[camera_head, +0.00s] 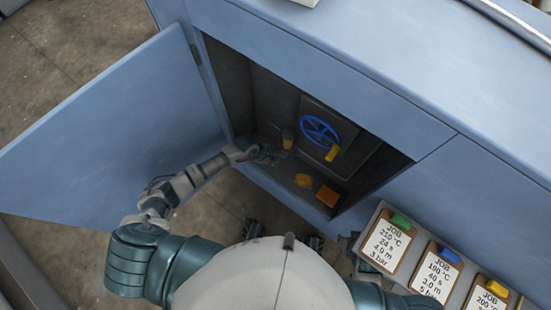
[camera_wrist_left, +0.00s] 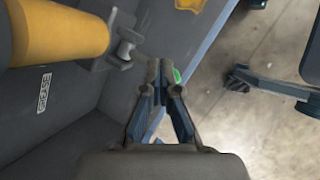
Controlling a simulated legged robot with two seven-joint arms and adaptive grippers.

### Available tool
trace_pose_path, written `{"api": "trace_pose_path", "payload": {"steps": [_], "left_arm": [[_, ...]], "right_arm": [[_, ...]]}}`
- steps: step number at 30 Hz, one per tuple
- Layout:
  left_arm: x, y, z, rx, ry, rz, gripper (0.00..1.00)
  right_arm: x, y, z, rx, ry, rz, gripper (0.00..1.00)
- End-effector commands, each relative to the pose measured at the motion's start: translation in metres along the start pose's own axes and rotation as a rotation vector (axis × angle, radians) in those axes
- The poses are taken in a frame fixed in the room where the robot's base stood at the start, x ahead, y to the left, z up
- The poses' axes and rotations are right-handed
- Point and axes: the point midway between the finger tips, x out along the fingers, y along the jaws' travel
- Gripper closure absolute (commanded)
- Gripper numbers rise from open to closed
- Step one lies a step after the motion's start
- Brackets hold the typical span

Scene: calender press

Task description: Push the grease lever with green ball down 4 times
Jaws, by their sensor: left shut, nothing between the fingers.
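The grease unit is a yellow cylinder (camera_wrist_left: 60,32) beside a GREASE label in the left wrist view. It looks small inside the open cabinet in the head view (camera_head: 288,134). A green patch (camera_wrist_left: 177,75), apparently the lever's ball, shows just behind and right of my left fingertips and is mostly hidden by them. My left gripper (camera_head: 266,156) reaches into the cabinet from the left, below the cylinder. Its fingers are shut and empty in the wrist view (camera_wrist_left: 161,72). Whether they touch the ball is unclear.
The blue cabinet door (camera_head: 115,125) stands open at left. Inside are a blue handwheel (camera_head: 320,130) with a yellow handle, a yellow item (camera_head: 303,181) and an orange block (camera_head: 328,195). Job cards (camera_head: 388,244) stand at lower right.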

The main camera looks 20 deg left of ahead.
Motion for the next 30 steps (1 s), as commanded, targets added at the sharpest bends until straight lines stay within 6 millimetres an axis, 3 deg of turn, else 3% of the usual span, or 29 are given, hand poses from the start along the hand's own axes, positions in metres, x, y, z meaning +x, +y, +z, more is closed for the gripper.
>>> {"api": "trace_pose_path", "payload": {"steps": [30], "left_arm": [[0.0078,-0.0063,-0.0057,0.000,0.000,-0.002,1.00]], "right_arm": [[0.0053,-0.0003,0.0029,0.000,-0.005,-0.001,0.60]]}}
